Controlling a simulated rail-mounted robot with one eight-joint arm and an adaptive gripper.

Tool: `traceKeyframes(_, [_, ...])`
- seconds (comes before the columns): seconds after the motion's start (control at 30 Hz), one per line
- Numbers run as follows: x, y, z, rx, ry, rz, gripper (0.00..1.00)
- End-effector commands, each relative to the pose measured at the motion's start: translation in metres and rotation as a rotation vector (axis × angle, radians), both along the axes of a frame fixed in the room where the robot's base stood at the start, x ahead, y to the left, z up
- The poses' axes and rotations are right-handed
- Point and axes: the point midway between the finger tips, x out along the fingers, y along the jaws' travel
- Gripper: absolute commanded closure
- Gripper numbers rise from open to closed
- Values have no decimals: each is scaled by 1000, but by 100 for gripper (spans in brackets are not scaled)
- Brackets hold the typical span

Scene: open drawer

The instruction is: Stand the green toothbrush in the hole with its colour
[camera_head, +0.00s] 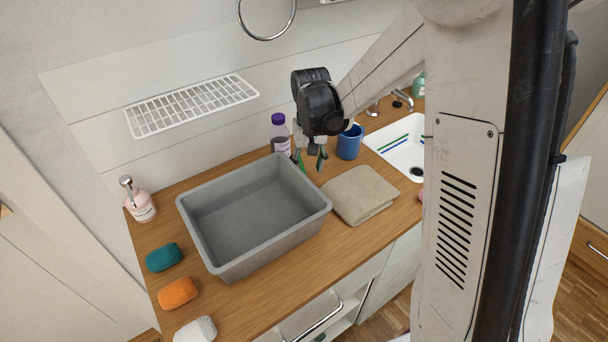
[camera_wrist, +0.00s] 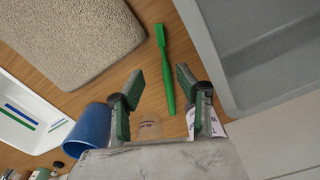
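The green toothbrush (camera_wrist: 166,68) lies on the wooden counter in the wrist view, between the folded towel and the grey basin. My gripper (camera_wrist: 162,82) is open and empty, with its two green-padded fingers either side of the toothbrush's line. In the head view my gripper (camera_head: 311,160) is low over the back of the counter, behind the towel. Blue and green strips (camera_head: 394,144) show at the white sink; I cannot tell whether they mark holes. They also show in the wrist view (camera_wrist: 22,115). No coloured hole can be made out clearly.
The grey basin (camera_head: 205,234) fills the counter's middle. The beige towel (camera_head: 360,194), blue cup (camera_head: 350,143) and purple-capped bottle (camera_head: 279,136) stand close to my gripper. A soap dispenser (camera_head: 141,205) is at the left. A clear cup (camera_wrist: 149,128) shows behind the fingers.

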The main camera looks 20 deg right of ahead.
Motion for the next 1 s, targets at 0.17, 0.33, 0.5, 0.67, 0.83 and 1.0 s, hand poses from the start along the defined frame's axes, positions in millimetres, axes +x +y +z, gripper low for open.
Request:
traceKeyframes(0.17, [3, 4, -19, 0, 0, 1, 66])
traceKeyframes(0.33, [4, 7, -41, 0, 0, 1, 66])
traceKeyframes(0.5, [3, 7, -51, 0, 0, 0, 66])
traceKeyframes(0.67, [3, 7, -51, 0, 0, 0, 66])
traceKeyframes(0.83, [3, 7, -51, 0, 0, 0, 82])
traceKeyframes(1.0, [3, 7, -51, 0, 0, 0, 100])
